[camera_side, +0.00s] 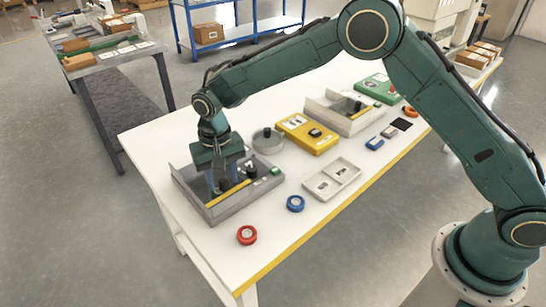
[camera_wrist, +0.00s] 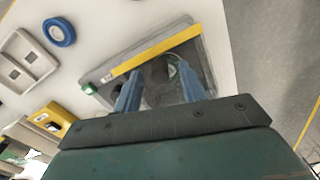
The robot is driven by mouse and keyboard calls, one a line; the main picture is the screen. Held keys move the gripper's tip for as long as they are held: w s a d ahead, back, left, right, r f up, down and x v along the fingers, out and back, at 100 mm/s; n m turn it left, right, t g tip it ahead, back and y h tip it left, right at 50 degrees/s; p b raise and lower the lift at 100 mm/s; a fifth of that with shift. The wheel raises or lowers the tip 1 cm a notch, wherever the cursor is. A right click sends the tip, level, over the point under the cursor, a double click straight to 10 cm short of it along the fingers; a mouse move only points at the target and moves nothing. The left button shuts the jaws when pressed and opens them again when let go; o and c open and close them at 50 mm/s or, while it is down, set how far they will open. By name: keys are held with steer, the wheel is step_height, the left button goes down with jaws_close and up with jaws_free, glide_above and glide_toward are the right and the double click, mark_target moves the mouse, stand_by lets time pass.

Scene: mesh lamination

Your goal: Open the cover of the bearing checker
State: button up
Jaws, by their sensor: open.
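A grey low-walled device (camera_side: 208,213) stands at the near left of the table, with a yellow strip (camera_side: 238,192), dark round parts and a green button (camera_side: 276,170). It looks like the bearing checker, but I cannot tell which part is its cover. It also shows in the wrist view (camera_wrist: 197,45), with its yellow strip (camera_wrist: 150,53). My gripper (camera_side: 221,188) points down inside its walls. In the wrist view my gripper (camera_wrist: 157,68) has its blue fingers apart, either side of a dark round part (camera_wrist: 158,74). I cannot tell whether they touch it.
A round grey lidded thing (camera_side: 267,142) stands close behind the device. A yellow box (camera_side: 307,134), a light two-pocket tray (camera_side: 345,170) and another grey walled unit (camera_side: 330,118) lie to the right. A blue ring (camera_side: 296,203) and red ring (camera_side: 247,235) lie in front.

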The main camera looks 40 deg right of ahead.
steer(key=shift+c, duration=0.2)
jaws_close()
steer(key=shift+w, duration=5.05)
steer(key=shift+o, duration=0.2)
jaws_free()
steer(key=shift+r, duration=0.1)
step_height(320, 180, up, 14)
